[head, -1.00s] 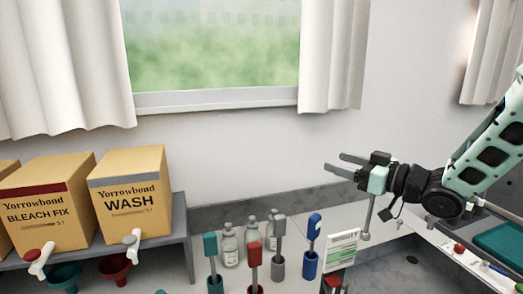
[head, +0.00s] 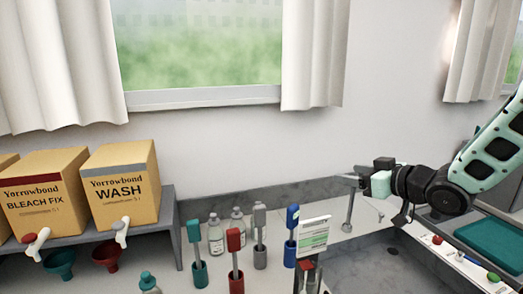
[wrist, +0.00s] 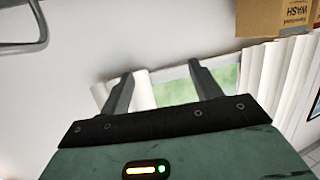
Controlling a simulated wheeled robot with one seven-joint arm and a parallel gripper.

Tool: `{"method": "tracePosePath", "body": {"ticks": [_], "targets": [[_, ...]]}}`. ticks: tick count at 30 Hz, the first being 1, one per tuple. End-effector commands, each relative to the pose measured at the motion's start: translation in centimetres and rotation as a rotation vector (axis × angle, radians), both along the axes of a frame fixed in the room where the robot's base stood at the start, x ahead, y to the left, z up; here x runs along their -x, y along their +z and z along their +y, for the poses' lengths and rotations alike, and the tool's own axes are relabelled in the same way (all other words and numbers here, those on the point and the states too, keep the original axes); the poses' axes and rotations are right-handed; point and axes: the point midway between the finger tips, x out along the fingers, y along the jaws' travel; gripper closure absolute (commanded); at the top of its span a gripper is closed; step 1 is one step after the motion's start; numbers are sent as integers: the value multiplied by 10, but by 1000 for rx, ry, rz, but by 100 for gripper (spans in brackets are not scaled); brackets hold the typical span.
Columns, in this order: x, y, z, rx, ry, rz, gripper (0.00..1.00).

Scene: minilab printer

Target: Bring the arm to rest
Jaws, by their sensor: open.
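My gripper (head: 350,177) is at the right of the head view, raised above the counter near the sink, at the end of my pale green arm. Its fingers point left and are partly hidden or seen edge-on there. In the wrist view my gripper (wrist: 157,82) shows two dark fingers spread apart with nothing between them. The wall and window lie behind the fingers.
Two yellow boxes, Bleach Fix (head: 45,190) and Wash (head: 120,185), stand on a grey shelf (head: 165,205) at left. Coloured stirrers, including a red one (head: 235,260) and a blue one (head: 291,235), and bottles (head: 216,235) stand below my gripper's left. A teal tray (head: 495,240) lies at right.

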Motion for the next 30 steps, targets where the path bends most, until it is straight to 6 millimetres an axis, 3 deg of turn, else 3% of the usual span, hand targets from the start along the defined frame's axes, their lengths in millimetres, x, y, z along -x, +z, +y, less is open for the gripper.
{"method": "tracePosePath", "body": {"ticks": [8, 13, 19, 24, 25, 30], "targets": [[26, -33, -48, 180, -244, 239, 37], [83, -61, -88, 288, -434, 525, 37], [162, -81, -105, 322, -550, 847, 37], [225, -88, -100, 305, -579, 1085, 37], [226, -101, -84, 330, -533, 1081, 37], [254, -129, -14, 454, -329, 1087, 37]]}}
